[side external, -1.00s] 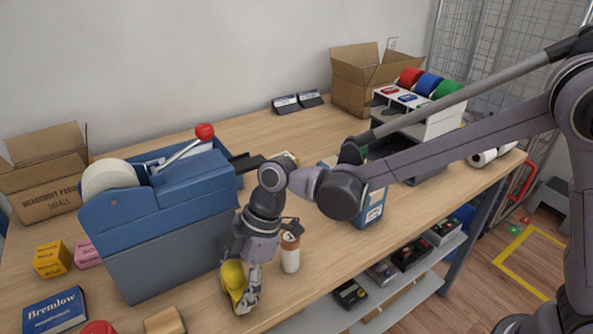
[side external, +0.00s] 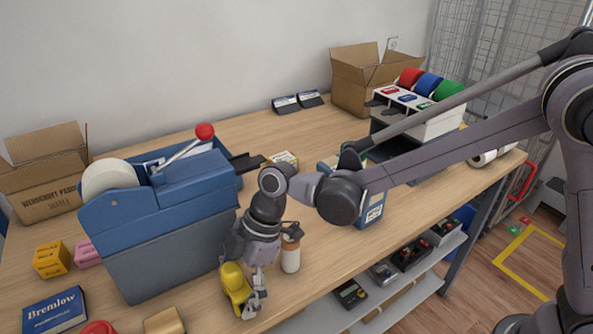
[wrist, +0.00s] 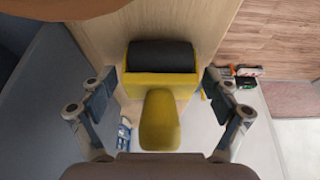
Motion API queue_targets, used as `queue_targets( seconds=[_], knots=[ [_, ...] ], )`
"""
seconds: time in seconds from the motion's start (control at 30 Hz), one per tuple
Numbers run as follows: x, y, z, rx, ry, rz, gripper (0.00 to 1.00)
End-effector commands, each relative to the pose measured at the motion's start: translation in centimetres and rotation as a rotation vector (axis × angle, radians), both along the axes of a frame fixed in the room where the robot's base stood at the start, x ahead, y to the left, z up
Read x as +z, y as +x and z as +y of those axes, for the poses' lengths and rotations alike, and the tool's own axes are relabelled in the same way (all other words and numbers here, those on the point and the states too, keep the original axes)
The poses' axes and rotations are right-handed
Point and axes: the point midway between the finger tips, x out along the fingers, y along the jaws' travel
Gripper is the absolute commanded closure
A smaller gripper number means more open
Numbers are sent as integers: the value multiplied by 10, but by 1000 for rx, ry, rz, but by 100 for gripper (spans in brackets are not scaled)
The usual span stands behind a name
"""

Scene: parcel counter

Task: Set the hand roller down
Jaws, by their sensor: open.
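The hand roller (side external: 235,283) has a yellow handle and frame. It rests on the wooden counter in front of the blue-grey dispenser, near the counter's front edge. In the wrist view the roller (wrist: 160,115) shows its black drum at the far end and its yellow handle toward me. My gripper (side external: 250,288) is open beside and around the handle. In the wrist view the fingers of my gripper (wrist: 160,100) stand apart on both sides of the roller, with gaps between.
The blue-grey dispenser (side external: 170,230) stands close on the left. A white bottle with a brown top (side external: 290,254) stands just right of my gripper. A tan block (side external: 164,322) and a red object (side external: 98,328) lie at the front left. A shelf with devices (side external: 385,275) is below.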

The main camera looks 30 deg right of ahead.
Motion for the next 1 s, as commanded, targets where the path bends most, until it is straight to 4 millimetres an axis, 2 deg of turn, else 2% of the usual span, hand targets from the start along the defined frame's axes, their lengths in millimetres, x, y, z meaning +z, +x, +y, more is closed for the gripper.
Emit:
queue_targets(
  seconds=[0.23,0.7,1.0],
  knots=[
    [13,0,-2,-1,1,0,12],
    [95,-1,-40,-2,0,1,12],
    [118,0,-52,-12,0,0,12]
  ],
)
